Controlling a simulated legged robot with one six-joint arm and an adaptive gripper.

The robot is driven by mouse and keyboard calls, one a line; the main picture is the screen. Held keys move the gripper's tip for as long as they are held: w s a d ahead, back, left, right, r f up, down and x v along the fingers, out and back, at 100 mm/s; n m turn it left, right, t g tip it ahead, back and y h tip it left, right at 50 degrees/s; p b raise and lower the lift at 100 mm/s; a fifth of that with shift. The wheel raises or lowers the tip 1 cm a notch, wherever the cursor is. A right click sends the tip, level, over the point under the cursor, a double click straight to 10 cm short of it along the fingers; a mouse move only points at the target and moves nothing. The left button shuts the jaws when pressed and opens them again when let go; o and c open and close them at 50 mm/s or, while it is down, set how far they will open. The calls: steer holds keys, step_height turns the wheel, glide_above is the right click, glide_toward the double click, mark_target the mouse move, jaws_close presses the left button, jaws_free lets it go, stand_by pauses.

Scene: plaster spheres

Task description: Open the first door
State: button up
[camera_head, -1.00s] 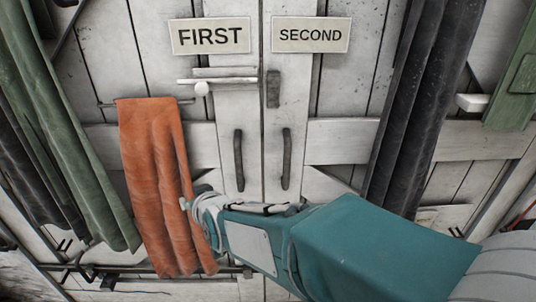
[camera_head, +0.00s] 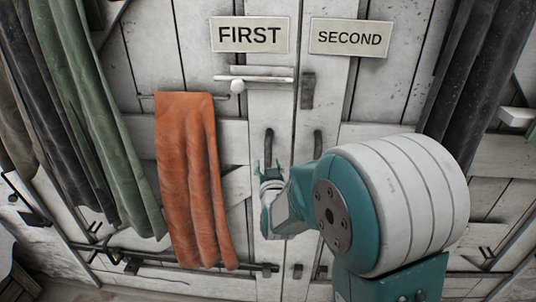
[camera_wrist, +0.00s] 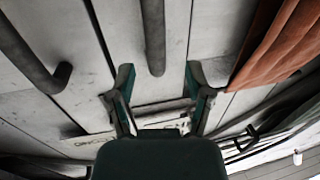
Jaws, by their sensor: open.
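The first door (camera_head: 204,62) is a white plank door with a sign reading FIRST (camera_head: 249,35). Its dark vertical handle (camera_head: 269,142) is near the seam with the second door. My gripper (camera_head: 268,170) is open, just in front of this handle's lower part in the head view. In the wrist view, which is upside down, the handle (camera_wrist: 153,35) ends between the spread fingertips of my gripper (camera_wrist: 160,72). I cannot tell whether they touch it. A horizontal bolt rod (camera_head: 262,79) with a round white knob (camera_head: 237,87) is below the sign.
The second door's handle (camera_head: 318,146) is close on the right, partly behind my arm. An orange cloth (camera_head: 190,180) hangs left of my gripper. Green drapes (camera_head: 95,120) hang far left, dark drapes (camera_head: 458,75) right. A horizontal bar (camera_head: 180,257) runs low across the door.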

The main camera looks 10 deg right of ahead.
mark_target(268, 156)
steer(key=w, duration=0.2)
steer(key=w+d, duration=0.1)
steer(key=w, duration=0.2)
steer(key=shift+w, duration=0.15)
steer(key=shift+a, duration=0.1)
jaws_close()
